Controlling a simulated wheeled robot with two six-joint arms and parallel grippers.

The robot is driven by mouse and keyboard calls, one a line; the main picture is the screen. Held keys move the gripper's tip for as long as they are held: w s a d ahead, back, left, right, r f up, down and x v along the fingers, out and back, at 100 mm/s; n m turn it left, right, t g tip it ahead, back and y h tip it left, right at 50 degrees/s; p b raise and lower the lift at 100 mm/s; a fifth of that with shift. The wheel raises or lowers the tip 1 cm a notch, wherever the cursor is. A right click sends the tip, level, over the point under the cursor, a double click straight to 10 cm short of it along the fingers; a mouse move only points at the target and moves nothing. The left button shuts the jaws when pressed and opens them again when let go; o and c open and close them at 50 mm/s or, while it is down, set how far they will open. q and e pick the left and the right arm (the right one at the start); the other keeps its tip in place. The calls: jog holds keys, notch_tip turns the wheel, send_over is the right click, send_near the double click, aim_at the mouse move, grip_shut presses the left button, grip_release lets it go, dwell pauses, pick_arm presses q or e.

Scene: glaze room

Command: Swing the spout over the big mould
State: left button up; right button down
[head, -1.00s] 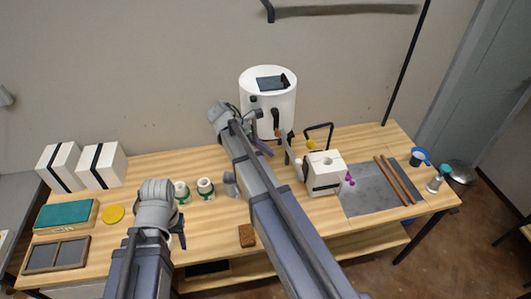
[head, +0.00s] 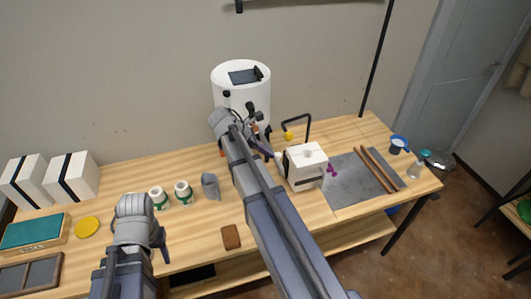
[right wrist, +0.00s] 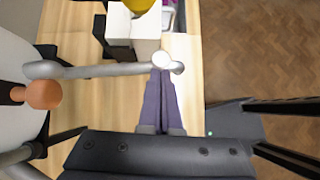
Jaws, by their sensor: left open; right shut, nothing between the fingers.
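The white tank (head: 240,95) stands at the back of the bench. Its grey spout (right wrist: 105,69) runs across the right wrist view to a pale round end. The white block mould (head: 306,166), with a dark band and a hole on top, stands right of the tank; it also shows in the right wrist view (right wrist: 133,30). The spout's end appears just beside the mould. My right gripper (right wrist: 163,76) is shut and empty, its purple fingertips close to the spout's end; contact is unclear. My left gripper (head: 162,245) is open and empty over the bench's front.
A wire-handled tool (head: 308,122) stands behind the mould. A grey slab (head: 345,178) with brown sticks lies to the right. A grey jug (head: 210,186), several small jars and two strapped white blocks (head: 72,178) stand left. A brown block (head: 231,237) lies in front.

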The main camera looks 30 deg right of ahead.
aim_at(276, 156)
jog(key=s+d+n+t, duration=0.1)
jog(key=d+n+t, duration=0.1)
jog(key=d, duration=0.4)
jog(key=shift+n, duration=0.6)
jog(key=shift+s, duration=0.1)
jog(key=a, duration=0.3)
jog(key=shift+s+a+r+p, duration=0.1)
jog(key=shift+s+r+p, duration=0.1)
jog(key=shift+r+p, duration=0.2)
jog(key=p+v, duration=0.7)
jog(key=v, duration=0.3)
jog(key=shift+s+a, duration=0.35)
jog(key=shift+s, duration=0.05)
jog(key=shift+f, duration=0.2)
